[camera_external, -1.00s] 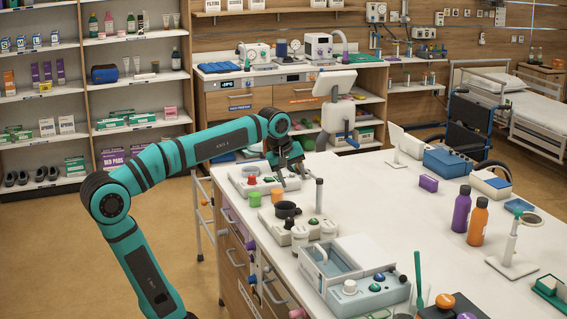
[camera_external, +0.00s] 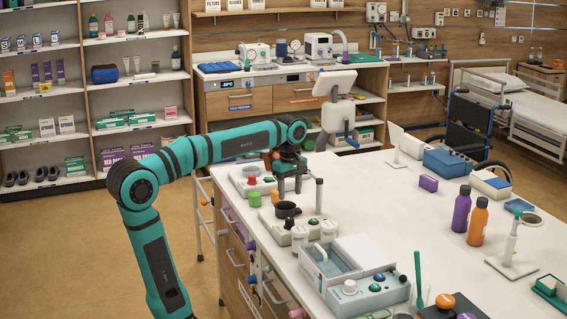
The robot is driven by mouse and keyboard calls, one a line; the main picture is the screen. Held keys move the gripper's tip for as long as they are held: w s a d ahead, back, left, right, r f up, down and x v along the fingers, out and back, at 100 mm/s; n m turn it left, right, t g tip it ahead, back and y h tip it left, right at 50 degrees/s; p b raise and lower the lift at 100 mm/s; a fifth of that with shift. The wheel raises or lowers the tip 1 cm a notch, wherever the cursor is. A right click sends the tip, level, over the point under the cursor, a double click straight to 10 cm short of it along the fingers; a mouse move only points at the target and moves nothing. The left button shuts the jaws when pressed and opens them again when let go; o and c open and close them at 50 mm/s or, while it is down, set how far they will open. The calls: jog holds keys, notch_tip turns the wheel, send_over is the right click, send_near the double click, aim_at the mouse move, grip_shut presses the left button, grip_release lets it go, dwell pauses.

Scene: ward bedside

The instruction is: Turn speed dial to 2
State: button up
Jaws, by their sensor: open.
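My gripper (camera_external: 289,184) points down over the far end of the white counter, above or beside a white device (camera_external: 243,184) with a red knob (camera_external: 252,180). It is open, and nothing shows between its fingers. The gripper hides part of that device's right side. Nearer stands another white device (camera_external: 300,234) with a dark round cup (camera_external: 288,210), white knobs and a green button. I cannot tell which knob is the speed dial, and no dial numbers are readable.
Purple (camera_external: 461,208) and orange (camera_external: 478,222) bottles stand farther right. The counter's middle is clear.

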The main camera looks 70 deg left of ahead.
aim_at(290, 219)
notch_tip(290, 219, down, 10)
jog(key=shift+f, duration=0.1)
dwell(0.4)
jog(key=c, duration=1)
